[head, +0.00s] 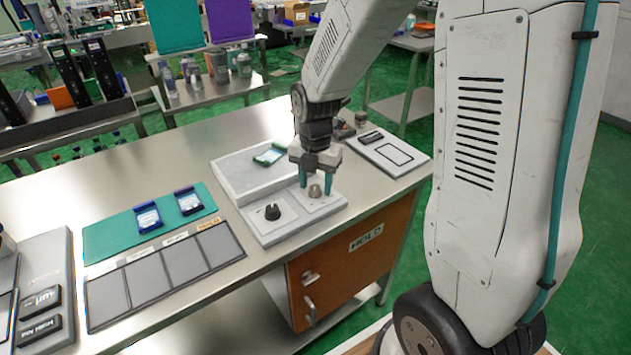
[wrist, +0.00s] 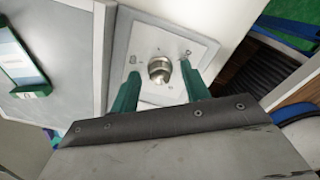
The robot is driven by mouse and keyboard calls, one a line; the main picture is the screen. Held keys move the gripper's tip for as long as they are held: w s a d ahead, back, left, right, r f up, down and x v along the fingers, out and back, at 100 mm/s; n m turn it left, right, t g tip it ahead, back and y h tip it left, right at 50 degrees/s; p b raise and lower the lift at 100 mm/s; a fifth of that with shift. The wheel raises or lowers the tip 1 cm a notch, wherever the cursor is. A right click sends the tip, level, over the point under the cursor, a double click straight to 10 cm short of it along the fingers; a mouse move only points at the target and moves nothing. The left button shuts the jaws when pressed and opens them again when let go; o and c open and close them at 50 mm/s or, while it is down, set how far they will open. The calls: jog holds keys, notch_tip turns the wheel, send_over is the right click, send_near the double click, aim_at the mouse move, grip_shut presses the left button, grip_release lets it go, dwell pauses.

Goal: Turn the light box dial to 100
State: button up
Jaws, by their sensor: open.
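The light box (head: 238,176) stands on the steel bench, with a pale panel on top and a control strip along its front. The strip carries a black knob (head: 272,212) on the left and a metal dial (head: 315,191) on a white plate on the right. In the wrist view the round metal dial (wrist: 159,70) sits between my fingers, with small unreadable marks on the plate either side. My gripper (head: 315,180) points down over this dial with its green fingers open. The wrist view shows my gripper's fingers (wrist: 160,92) apart, one each side of the dial, with gaps.
A green-framed item (head: 269,154) lies on the light box panel. A white board (head: 405,155) lies to the right. A teal mat (head: 108,234) with two blue-framed items and grey pads lies left. An orange cabinet marked HOLD (head: 340,265) is below the bench edge.

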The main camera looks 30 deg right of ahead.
jog(key=shift+f, duration=0.1)
jog(key=shift+c, duration=0.4)
jog(key=c, duration=0.9)
